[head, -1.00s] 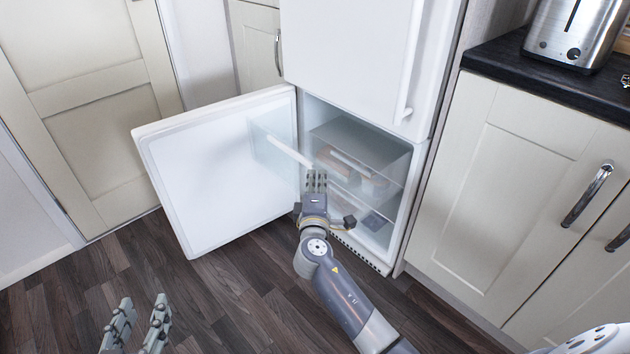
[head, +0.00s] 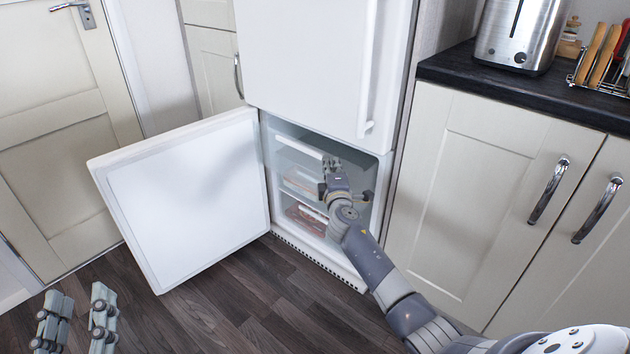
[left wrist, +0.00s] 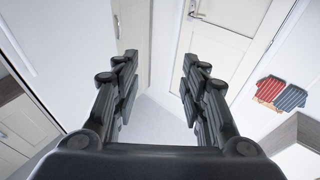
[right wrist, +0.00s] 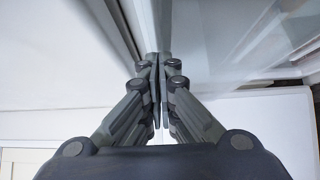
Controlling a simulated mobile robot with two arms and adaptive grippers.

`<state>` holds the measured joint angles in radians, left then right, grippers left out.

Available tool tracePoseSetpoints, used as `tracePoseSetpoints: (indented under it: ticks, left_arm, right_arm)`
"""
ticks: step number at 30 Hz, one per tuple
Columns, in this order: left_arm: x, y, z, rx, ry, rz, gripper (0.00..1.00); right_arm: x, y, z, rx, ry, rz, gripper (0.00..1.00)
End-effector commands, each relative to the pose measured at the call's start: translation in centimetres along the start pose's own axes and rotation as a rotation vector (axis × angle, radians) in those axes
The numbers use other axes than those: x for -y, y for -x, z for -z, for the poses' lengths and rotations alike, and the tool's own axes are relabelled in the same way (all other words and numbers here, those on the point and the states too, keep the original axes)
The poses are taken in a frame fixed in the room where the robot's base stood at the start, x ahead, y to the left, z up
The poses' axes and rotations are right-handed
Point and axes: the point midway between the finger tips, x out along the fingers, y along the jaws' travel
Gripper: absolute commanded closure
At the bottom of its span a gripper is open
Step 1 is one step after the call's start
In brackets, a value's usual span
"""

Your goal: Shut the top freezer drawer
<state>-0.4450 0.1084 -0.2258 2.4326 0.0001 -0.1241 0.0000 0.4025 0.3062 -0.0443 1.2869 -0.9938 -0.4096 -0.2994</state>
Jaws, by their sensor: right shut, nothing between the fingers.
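The top freezer drawer (head: 296,148) has a clear front with a pale handle strip. It sits mostly inside the freezer compartment below the fridge door; I cannot tell if it is fully flush. My right gripper (head: 331,164) is shut and empty, at the right part of the drawer front, seemingly against it; the arm hides that side. In the right wrist view the shut fingertips (right wrist: 158,62) are close to a clear panel (right wrist: 225,35). My left gripper (head: 76,312) is open and empty above the floor, far from the freezer; its open fingers (left wrist: 158,75) show in the left wrist view.
The white freezer door (head: 185,200) stands wide open to the left. Lower drawers (head: 302,213) with packets sit inside the freezer. Cream cupboards (head: 480,180) and a dark worktop with a toaster (head: 520,35) are to the right. The wooden floor (head: 250,310) in front is clear.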

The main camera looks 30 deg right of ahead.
Motion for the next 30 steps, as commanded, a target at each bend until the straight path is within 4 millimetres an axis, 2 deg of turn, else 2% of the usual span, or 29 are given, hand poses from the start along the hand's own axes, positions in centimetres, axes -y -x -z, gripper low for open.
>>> tracePoseSetpoints:
  ticks: [1,6,12,18,30]
  left_arm:
    - [-0.1,0.0,0.7,-0.051,0.002,-0.003,0.60]
    - [-0.5,0.3,3.8,-0.209,0.008,-0.011,0.60]
    - [-0.7,0.9,5.9,-0.315,0.012,-0.015,0.60]
    - [-0.8,1.1,6.5,-0.346,0.013,-0.016,0.60]
    - [-0.8,1.1,6.5,-0.345,0.013,-0.016,0.60]
  right_arm:
    - [0.1,-0.7,-0.8,0.004,0.001,-0.002,1.00]
    - [0.1,-2.4,-2.5,0.003,0.000,-0.001,1.00]
    - [0.1,-3.4,-3.4,0.001,0.000,0.000,1.00]
    - [0.1,-3.7,-3.7,0.001,0.000,0.001,1.00]
    - [0.1,-3.6,-3.7,0.001,0.000,0.001,1.00]
